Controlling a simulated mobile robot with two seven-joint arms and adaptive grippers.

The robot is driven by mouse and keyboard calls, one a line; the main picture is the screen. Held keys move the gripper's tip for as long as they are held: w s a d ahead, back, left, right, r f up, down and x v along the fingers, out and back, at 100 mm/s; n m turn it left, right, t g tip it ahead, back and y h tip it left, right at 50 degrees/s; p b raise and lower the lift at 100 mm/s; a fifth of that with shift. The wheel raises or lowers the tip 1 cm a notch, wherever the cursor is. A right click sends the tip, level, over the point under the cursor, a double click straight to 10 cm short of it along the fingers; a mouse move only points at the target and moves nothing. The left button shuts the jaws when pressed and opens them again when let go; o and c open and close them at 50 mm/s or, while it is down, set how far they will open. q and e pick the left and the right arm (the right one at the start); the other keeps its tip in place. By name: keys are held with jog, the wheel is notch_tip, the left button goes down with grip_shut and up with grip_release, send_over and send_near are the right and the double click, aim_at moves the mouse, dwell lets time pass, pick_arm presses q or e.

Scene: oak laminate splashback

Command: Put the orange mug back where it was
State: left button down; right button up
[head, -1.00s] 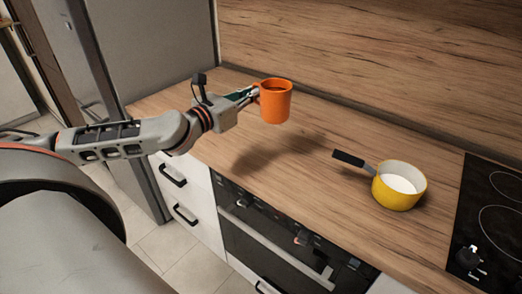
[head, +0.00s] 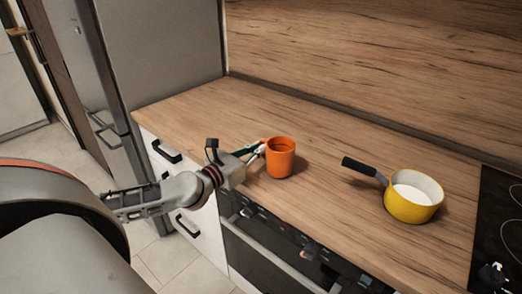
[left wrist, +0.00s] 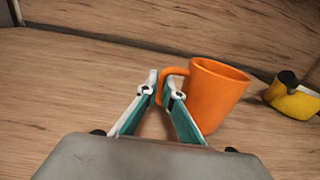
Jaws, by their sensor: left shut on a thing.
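The orange mug (head: 281,160) is upright at the counter's surface, left of the yellow pan in the head view. From these views I cannot tell for certain whether its base touches the wood. In the left wrist view the mug (left wrist: 214,96) stands to the right of my fingers, with its handle toward them. My left gripper (head: 262,150) reaches it from the left and is shut on the mug's handle; the fingertips (left wrist: 163,92) sit at the handle in the wrist view. My right gripper is not in view.
A yellow pan (head: 413,208) with a black handle and pale inside stands on the wooden counter (head: 330,190), right of the mug. A black hob (head: 500,225) is at the right edge. A wood splashback (head: 370,70) runs behind. Counter left of the mug is clear.

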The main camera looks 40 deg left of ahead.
pick_arm(q)
jog(key=shift+f, duration=0.15)
jog(key=c, duration=2.2)
grip_release()
jog(key=shift+s+a, duration=0.25)
jog(key=shift+s, duration=1.75)
jog(key=shift+s+a, duration=0.25)
jog(key=shift+s, duration=1.75)
jog(key=shift+s+a, duration=0.25)
jog(key=shift+s, duration=1.75)
